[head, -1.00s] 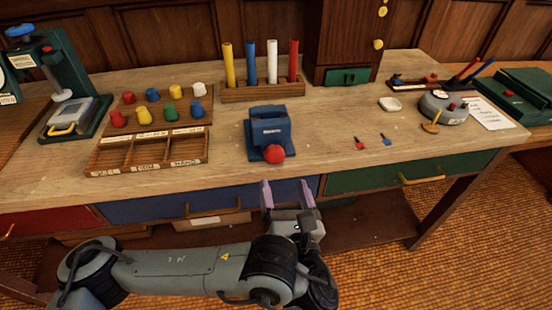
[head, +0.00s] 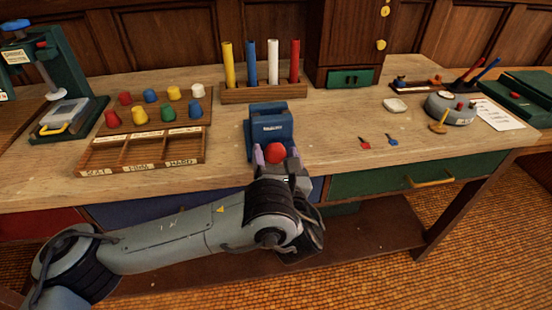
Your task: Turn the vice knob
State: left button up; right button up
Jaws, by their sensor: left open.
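A blue vice (head: 270,126) stands at the front of the wooden bench, near the middle. Its round red knob (head: 275,153) faces the bench's front edge. My left gripper (head: 275,156) is at the knob, with its pale purple fingers open on either side of it. A gap between fingers and knob is hard to make out, so I cannot tell whether they touch. The gripper's lower part and wrist hide the bench edge below the vice. My right gripper is not in view.
A compartment tray (head: 140,152) and a board of coloured pegs (head: 155,108) lie left of the vice. A rack (head: 262,92) holds coloured tubes behind it. Small red (head: 365,143) and blue (head: 391,140) pieces lie to the right. The bench between vice and these pieces is clear.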

pick_arm(q)
jog(key=c, duration=1)
jog(key=shift+f+n+b, duration=0.15)
jog(key=shift+n+b, duration=0.15)
jog(key=shift+b, duration=0.05)
jog(key=shift+c, duration=0.2)
